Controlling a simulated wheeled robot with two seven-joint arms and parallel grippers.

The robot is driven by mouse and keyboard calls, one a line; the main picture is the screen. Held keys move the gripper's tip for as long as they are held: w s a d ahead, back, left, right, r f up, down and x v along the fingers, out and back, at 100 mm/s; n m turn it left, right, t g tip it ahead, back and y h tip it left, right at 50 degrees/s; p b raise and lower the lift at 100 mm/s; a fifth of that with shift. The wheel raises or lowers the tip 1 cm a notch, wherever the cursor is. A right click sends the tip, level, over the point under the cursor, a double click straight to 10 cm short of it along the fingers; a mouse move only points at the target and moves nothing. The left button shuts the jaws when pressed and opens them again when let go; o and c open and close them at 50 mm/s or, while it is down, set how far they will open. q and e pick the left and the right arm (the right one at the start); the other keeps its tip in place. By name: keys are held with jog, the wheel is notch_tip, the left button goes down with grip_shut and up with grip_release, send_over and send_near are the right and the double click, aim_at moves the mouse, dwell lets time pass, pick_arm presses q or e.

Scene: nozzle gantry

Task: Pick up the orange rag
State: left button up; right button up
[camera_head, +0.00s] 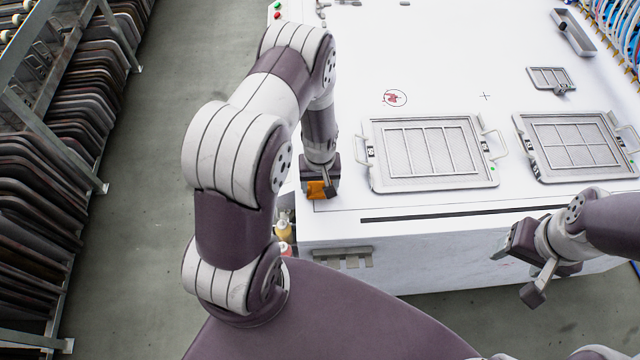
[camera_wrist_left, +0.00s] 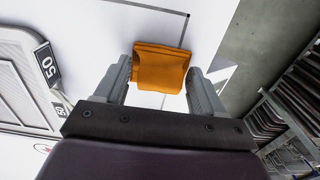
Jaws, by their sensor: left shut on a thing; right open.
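The orange rag (camera_head: 316,190) is in the jaws of my left gripper (camera_head: 323,188), at the left front corner of the white table top. In the left wrist view the folded rag (camera_wrist_left: 161,67) sits between the two grey fingertips of my left gripper (camera_wrist_left: 160,72), which is shut on it. Whether the rag touches the table cannot be told. My right gripper (camera_head: 522,268) is open and empty at the right, in front of the table's front edge.
The white table (camera_head: 440,50) holds two framed grey trays with handles (camera_head: 379,184) (camera_head: 532,172), a smaller framed plate (camera_head: 533,73) and a narrow grey bin (camera_head: 572,32). A rack of dark panels (camera_head: 80,130) stands at the left, across a clear floor.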

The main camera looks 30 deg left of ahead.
aim_at(319, 183)
pick_arm(q)
jog(key=shift+w+r, duration=0.2)
jog(key=shift+r, duration=0.35)
jog(key=r+b, duration=0.1)
jog(key=r, duration=0.2)
jog(key=shift+s, duration=0.2)
jog(key=s+a+r+b, duration=0.1)
jog(key=s+a+r, duration=0.2)
jog(key=s+r, duration=0.4)
jog(key=shift+s+a+b, duration=0.15)
jog(key=shift+s+b, duration=0.15)
jog(key=shift+s, duration=1.8)
